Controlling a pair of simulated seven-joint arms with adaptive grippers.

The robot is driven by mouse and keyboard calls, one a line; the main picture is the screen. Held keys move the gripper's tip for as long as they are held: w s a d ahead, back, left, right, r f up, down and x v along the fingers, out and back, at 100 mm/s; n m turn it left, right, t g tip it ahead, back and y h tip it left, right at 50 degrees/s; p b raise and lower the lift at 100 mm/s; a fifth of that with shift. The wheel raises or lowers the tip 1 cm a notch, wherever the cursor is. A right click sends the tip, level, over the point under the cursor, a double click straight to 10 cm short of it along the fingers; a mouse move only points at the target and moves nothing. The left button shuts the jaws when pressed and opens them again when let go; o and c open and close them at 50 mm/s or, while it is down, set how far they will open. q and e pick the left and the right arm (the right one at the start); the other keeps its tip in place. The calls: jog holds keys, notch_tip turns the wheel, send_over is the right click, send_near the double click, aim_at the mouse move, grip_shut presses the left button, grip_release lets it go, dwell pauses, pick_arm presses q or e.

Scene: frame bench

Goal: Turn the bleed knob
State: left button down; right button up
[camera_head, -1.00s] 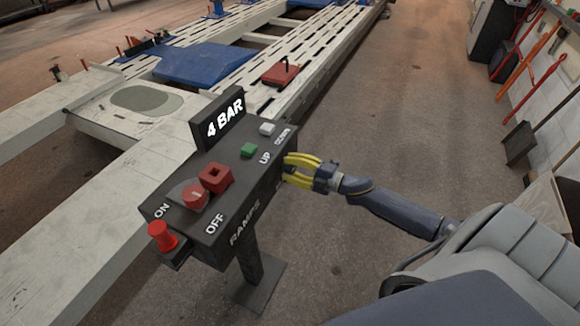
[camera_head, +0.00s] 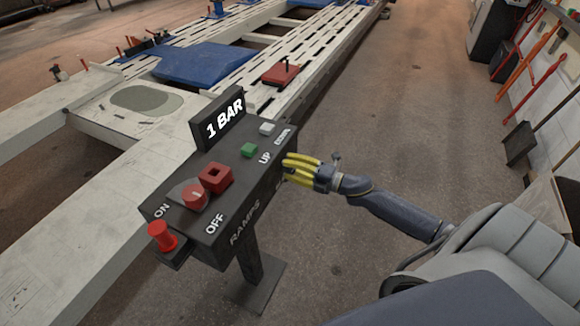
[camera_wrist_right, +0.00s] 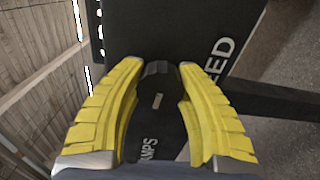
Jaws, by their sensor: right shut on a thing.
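In the right wrist view, the yellow fingers of my right gripper (camera_wrist_right: 160,95) are shut on a dark knob (camera_wrist_right: 158,100) with a pale mark. Letters "EED" show on the box face beside it. The knob is hidden in the head view. My left gripper is not in view.
The box top carries a red rotary switch (camera_head: 195,197), a red square block (camera_head: 216,178), a green button (camera_head: 249,150) and a white button (camera_head: 267,129). A red mushroom button (camera_head: 162,236) sits at the near left. The pale frame bench (camera_head: 290,60) lies behind.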

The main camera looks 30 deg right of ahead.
jog(key=shift+a, duration=0.15)
jog(key=o, duration=1.3)
jog(key=shift+v, duration=6.05)
